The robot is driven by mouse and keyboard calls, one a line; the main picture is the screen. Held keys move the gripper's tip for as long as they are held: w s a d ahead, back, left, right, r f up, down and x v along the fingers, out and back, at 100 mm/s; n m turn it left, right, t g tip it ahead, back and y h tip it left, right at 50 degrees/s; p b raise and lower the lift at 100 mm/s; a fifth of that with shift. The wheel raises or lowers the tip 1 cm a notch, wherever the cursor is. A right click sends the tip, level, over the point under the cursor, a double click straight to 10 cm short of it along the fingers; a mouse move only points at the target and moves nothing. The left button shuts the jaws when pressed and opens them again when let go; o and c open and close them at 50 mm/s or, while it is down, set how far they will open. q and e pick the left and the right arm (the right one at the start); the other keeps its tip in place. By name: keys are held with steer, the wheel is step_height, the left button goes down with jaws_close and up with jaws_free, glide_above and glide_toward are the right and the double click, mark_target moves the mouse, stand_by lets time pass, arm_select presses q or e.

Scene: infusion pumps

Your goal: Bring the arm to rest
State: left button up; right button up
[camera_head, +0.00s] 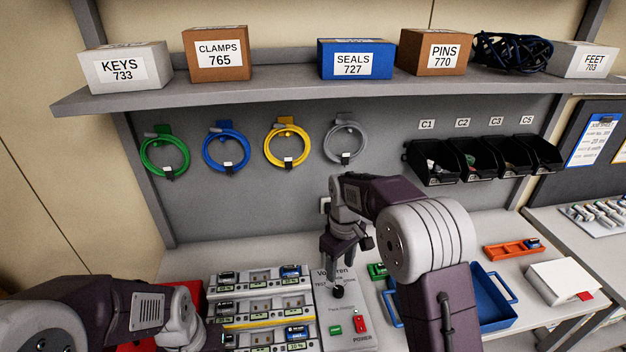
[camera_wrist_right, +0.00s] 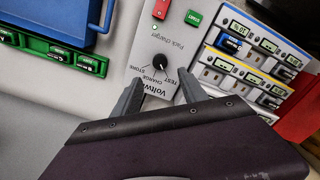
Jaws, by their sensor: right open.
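My right gripper (camera_head: 339,257) is open and points down over the grey charger panel (camera_head: 325,318). In the right wrist view, its two fingers (camera_wrist_right: 160,92) are apart with nothing between them. The panel's round black knob (camera_head: 337,291) lies below the gripper in the head view. The knob also shows in the right wrist view (camera_wrist_right: 160,60), beyond the fingertips, with TEST, CHARGE and STORE printed around it. I cannot tell the exact gap between fingers and panel. My left arm enters at the lower left, and its gripper is out of the frame.
A battery rack (camera_head: 255,309) stands left of the panel. A blue tray (camera_head: 494,313), an orange holder (camera_head: 513,250) and a white box (camera_head: 566,282) are at right. Coiled cables hang behind. Black bins (camera_head: 435,174) and a box-laden shelf (camera_head: 290,92) are at the back.

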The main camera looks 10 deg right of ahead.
steer(key=s+d+r+m, duration=0.1)
steer(key=s+d+r, duration=0.2)
steer(key=s, duration=0.2)
steer(key=s+d+f+m, duration=0.1)
steer(key=s+f+m, duration=0.2)
steer(key=s, duration=0.3)
steer(key=s+f+m+t, duration=0.1)
steer(key=s+f+m, duration=0.2)
steer(key=s, duration=0.4)
steer(key=shift+d+f+m, duration=0.35)
steer(key=shift+f+m, duration=0.05)
steer(key=shift+f, duration=0.15)
